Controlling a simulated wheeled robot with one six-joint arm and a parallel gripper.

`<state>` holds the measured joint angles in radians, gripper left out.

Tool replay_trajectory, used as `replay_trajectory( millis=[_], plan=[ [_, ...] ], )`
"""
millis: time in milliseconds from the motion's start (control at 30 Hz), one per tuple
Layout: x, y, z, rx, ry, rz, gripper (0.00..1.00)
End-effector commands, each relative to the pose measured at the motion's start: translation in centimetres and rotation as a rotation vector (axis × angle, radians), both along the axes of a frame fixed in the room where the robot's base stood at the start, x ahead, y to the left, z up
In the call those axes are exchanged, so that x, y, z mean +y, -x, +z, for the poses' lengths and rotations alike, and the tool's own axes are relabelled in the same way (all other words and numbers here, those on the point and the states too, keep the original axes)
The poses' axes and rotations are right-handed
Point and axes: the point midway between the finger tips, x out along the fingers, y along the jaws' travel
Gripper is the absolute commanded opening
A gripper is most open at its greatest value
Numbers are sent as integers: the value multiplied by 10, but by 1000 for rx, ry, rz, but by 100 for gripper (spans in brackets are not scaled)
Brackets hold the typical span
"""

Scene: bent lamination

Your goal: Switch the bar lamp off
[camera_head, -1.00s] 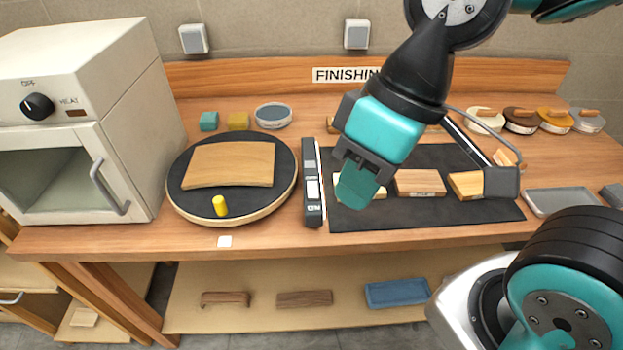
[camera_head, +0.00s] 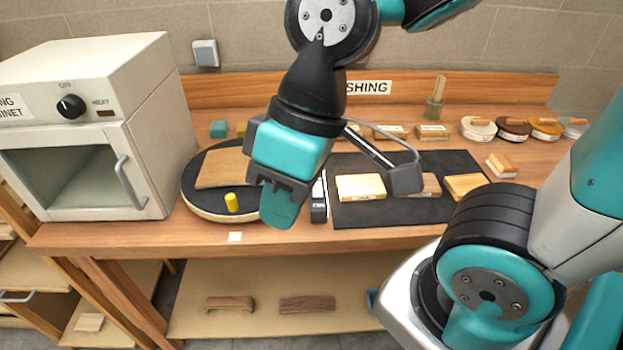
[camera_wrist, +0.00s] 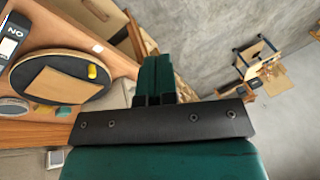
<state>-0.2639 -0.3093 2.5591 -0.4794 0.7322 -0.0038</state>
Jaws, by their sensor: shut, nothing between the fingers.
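The bar lamp (camera_head: 319,208) is a dark narrow bar lying front to back on the bench, between the round turntable and the black mat. My gripper (camera_head: 278,206) is shut and empty, pointing down in front of the turntable's right edge and the lamp. Its closed fingers (camera_wrist: 155,78) also show in the wrist view. I cannot tell its height above the bench.
A black turntable (camera_head: 192,200) holds a curved wooden panel (camera_head: 218,168) and a yellow peg (camera_head: 231,202). A white cabinet (camera_head: 150,80) stands left. The black mat (camera_head: 400,212) carries several wood blocks. A white square (camera_head: 235,237) lies at the bench's front edge.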

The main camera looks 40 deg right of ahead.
Motion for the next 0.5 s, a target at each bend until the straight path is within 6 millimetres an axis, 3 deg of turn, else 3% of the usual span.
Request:
replay_trajectory(
  millis=[67, 167, 333, 400, 500],
  plan=[
    [-5, -11, -5, -16, 14, 5, 0],
    [-25, -49, -20, -68, 69, 36, 0],
    [-99, -138, -57, -155, 241, 148, 0],
    [-134, -166, -70, -167, 310, 200, 0],
    [-177, -191, -85, -163, 385, 265, 0]
  ],
)
